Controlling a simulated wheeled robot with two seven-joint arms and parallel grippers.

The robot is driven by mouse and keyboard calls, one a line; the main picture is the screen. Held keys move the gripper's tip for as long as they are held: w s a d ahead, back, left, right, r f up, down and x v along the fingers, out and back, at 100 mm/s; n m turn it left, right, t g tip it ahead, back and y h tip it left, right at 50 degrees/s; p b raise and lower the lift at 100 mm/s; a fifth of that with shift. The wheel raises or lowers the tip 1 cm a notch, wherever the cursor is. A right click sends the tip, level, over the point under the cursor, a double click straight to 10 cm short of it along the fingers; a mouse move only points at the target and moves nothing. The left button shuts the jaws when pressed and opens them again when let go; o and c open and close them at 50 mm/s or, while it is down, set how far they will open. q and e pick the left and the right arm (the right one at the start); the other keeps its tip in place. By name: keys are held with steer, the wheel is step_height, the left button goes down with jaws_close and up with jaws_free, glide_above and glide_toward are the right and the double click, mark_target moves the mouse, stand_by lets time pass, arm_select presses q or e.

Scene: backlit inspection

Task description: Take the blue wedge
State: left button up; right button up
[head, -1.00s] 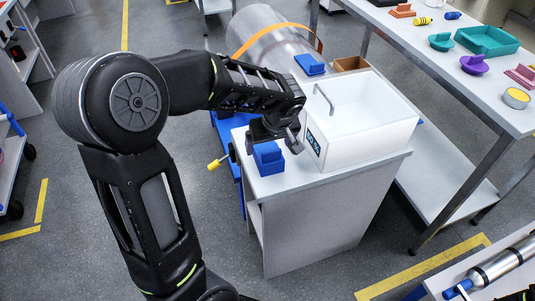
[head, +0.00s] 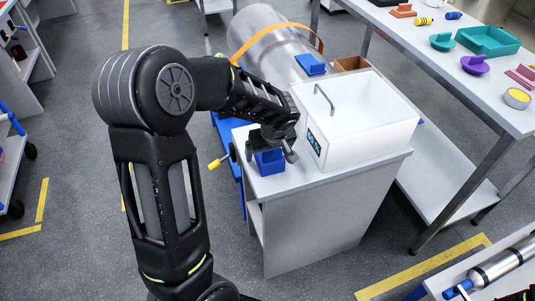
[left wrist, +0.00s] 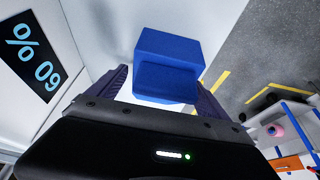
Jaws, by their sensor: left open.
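The blue wedge (head: 269,165) sits on the near left corner of the grey cabinet top, beside a white box. My left gripper (head: 271,153) is open directly over it, with a finger on each side, and hides its upper part. In the left wrist view the blue wedge (left wrist: 168,62) lies ahead, between and beyond the two open fingers (left wrist: 162,84). I cannot tell whether either finger touches it. My right gripper is not in view.
The white box (head: 355,115) with a metal handle and a percent display stands close to the right of the gripper. Behind it are another blue block (head: 310,64) and a brown box (head: 352,64). A yellow-handled tool (head: 216,163) sticks out left of the cabinet.

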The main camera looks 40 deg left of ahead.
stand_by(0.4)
arm_select(q)
steer(key=c, duration=1.8)
